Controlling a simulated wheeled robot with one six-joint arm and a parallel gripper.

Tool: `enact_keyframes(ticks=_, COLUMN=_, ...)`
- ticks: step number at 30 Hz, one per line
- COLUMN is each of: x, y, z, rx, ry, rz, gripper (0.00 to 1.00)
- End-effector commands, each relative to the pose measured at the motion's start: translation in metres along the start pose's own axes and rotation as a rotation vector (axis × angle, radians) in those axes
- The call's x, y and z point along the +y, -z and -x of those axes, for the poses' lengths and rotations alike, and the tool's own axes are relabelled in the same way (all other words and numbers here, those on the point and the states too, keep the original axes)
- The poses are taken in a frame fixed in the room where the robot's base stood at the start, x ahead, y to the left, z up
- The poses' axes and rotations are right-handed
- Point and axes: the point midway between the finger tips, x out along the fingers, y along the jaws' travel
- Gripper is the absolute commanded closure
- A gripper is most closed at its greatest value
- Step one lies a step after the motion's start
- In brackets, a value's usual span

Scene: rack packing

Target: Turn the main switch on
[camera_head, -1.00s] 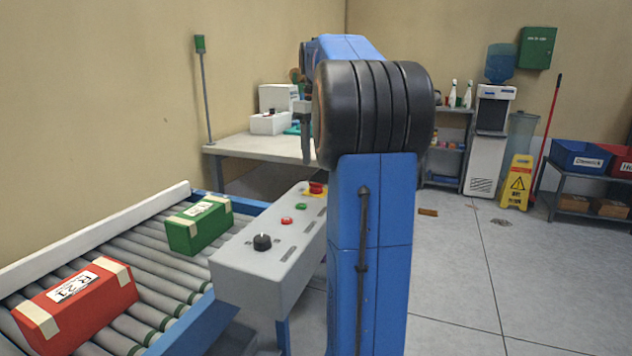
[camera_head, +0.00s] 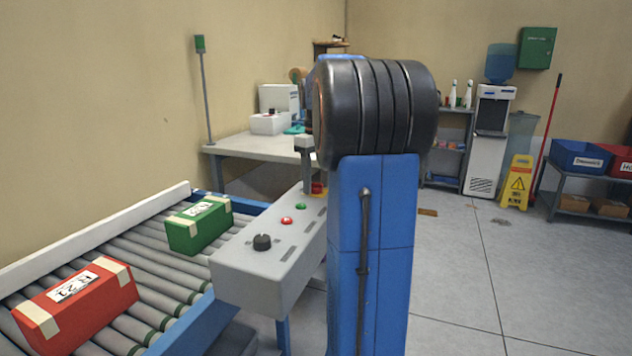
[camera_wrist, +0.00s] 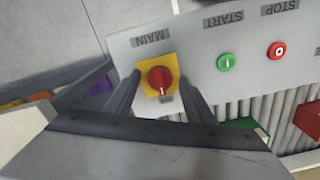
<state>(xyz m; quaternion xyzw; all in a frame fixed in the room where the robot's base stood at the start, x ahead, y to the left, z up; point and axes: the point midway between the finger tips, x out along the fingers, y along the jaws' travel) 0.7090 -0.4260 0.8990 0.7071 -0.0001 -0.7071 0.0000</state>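The main switch is a red rotary knob on a yellow plate (camera_wrist: 160,78), under a MAIN label in the wrist view. In the head view the main switch (camera_head: 317,188) sits at the far end of the grey control panel (camera_head: 262,283), partly hidden by my arm. My gripper (camera_wrist: 159,84) is open, with one finger on each side of the red knob in the wrist view. I cannot tell whether the fingers touch it. In the head view a grey part of my gripper (camera_head: 306,168) stands just over the switch end of the panel.
A green START button (camera_wrist: 226,62), a red STOP button (camera_wrist: 277,50) and a black knob (camera_head: 262,242) share the panel. A roller conveyor (camera_head: 150,262) beside it carries a red box (camera_head: 90,318) and a green box (camera_head: 200,225). A table (camera_head: 255,147) stands behind.

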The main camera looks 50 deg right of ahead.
Motion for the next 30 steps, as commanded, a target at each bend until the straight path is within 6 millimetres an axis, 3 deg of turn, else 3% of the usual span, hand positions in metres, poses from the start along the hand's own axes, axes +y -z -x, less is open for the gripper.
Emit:
enact_keyframes(ticks=1, x=0.0, y=0.0, z=0.0001, rx=0.0, ry=0.0, rz=0.0, gripper=0.63)
enact_keyframes(ticks=4, x=0.0, y=0.0, z=0.0001, rx=0.0, ry=0.0, rz=0.0, gripper=0.87)
enact_keyframes(ticks=5, x=0.0, y=0.0, z=0.0002, rx=0.0, ry=0.0, rz=0.0, gripper=0.9)
enact_keyframes(ticks=17, x=0.0001, y=0.0, z=0.0003, rx=0.0, ry=0.0, rz=-0.063, gripper=0.9)
enact_keyframes(ticks=30, x=0.0001, y=0.0, z=0.0005, rx=0.0, ry=0.0, rz=-0.412, gripper=0.9)
